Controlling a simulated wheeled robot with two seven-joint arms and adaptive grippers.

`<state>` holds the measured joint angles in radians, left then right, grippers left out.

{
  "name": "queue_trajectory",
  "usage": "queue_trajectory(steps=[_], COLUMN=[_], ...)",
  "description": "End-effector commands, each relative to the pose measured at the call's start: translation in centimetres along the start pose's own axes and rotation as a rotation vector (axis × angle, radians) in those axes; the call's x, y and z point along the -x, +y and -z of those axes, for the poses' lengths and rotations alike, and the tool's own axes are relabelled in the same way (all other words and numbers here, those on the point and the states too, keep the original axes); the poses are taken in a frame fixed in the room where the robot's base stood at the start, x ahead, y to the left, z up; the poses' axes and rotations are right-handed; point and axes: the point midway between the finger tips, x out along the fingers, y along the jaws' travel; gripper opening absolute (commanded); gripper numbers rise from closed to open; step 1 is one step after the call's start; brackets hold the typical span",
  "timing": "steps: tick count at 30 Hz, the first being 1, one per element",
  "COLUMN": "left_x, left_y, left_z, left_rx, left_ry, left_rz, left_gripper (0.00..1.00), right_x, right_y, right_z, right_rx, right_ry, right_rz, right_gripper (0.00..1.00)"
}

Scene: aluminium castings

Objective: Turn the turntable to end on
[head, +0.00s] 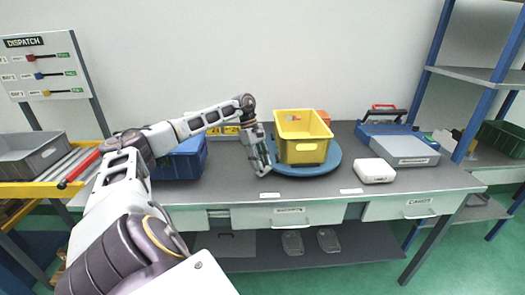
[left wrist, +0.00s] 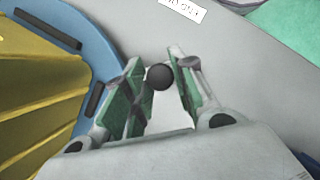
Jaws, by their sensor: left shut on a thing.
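The blue turntable (head: 332,161) lies on the grey bench and carries a yellow bin (head: 303,153). The left wrist view shows part of the turntable's blue rim (left wrist: 103,58) and the yellow bin (left wrist: 35,85) at the left. My left gripper (head: 263,168) points down at the turntable's left edge. In the left wrist view its green-padded fingers (left wrist: 160,85) are closed around a round black knob (left wrist: 160,77). Whether the knob joins the turntable is hidden. A white label (left wrist: 185,8), upside down there, seems to read "END ON". My right gripper is not in view.
A white rounded box (head: 375,171) and a grey case (head: 405,151) stand right of the turntable. A blue crate (head: 181,163) stands left, under my left arm. Small labels (head: 269,195) lie along the bench's front. Shelving (head: 478,77) stands at the right.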

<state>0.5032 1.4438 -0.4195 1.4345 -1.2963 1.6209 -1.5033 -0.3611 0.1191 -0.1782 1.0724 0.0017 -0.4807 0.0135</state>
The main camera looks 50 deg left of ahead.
Motion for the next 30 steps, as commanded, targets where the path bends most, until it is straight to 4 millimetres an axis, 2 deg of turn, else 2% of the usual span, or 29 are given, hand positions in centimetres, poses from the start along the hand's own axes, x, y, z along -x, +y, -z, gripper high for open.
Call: queue_trajectory(steps=[7,8,12,19,23,30], left_x=[0.3,0.3,0.3,0.2,0.2,1.4], left_y=[0.1,0.1,0.1,0.0,0.1,0.1], left_z=[0.3,0.3,0.3,0.2,0.2,0.1], left_rx=[0.004,0.004,0.004,0.003,0.002,0.002], left_ry=[0.009,0.009,0.008,0.005,0.005,0.004], left_rz=[-0.006,-0.006,-0.006,-0.004,-0.004,-0.005], left_gripper=[0.00,0.29,0.47,0.47,0.47,0.47], right_x=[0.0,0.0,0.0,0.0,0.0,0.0], right_y=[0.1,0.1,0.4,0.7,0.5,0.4], right_z=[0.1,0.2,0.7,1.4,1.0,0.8], right_rx=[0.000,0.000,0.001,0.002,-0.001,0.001], right_ry=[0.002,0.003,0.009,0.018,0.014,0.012], right_rz=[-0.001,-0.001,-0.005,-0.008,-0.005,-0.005], right_gripper=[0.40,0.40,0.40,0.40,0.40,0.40])
